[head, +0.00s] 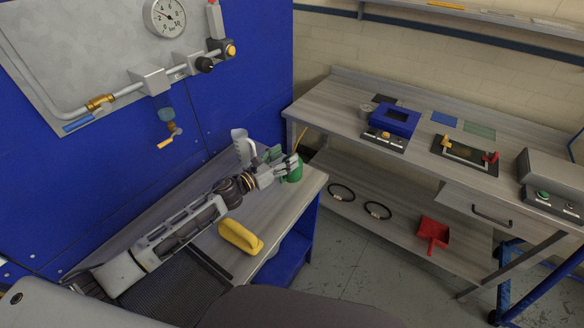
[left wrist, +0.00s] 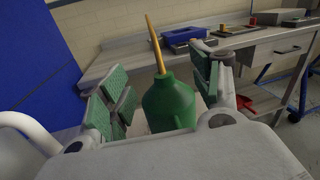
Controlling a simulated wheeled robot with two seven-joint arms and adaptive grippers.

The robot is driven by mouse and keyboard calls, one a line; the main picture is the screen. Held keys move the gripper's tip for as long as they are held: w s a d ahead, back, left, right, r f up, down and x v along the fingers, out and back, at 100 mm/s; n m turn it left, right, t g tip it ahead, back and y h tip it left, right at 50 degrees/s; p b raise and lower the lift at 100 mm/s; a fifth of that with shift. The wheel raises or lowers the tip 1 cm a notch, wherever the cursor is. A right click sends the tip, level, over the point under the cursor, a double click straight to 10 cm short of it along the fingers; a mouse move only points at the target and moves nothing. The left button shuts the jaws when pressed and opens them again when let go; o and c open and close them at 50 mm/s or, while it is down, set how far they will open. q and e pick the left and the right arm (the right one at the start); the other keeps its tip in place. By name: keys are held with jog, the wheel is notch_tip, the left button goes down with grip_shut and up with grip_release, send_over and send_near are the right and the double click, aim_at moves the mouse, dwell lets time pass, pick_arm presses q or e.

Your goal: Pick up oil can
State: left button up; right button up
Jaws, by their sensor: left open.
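The oil can is a green can (head: 294,170) with a thin yellow spout, standing upright at the far right corner of the grey side shelf (head: 288,213). My left gripper (head: 281,165) is at the can in the head view and hides part of its left side. In the left wrist view, the oil can (left wrist: 169,103) stands between the two open green-padded fingers of the left gripper (left wrist: 165,98), its spout pointing up and leaning left. A gap shows between the can and the left finger; contact on the right cannot be told. My right gripper is not in view.
A yellow object (head: 240,237) lies on the shelf beside my left arm. A white jug-like thing (head: 241,147) stands close behind the gripper. A grey workbench (head: 330,100) with a blue box (head: 394,118) stands to the right. A red dustpan (head: 433,233) lies on its lower shelf.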

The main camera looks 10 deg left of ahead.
aim_at(294, 151)
pick_arm(q)
jog(key=shift+p+x, duration=0.5)
jog(key=shift+x, duration=1.9)
jog(key=shift+r, duration=0.1)
jog(key=shift+s, duration=0.1)
grip_shut()
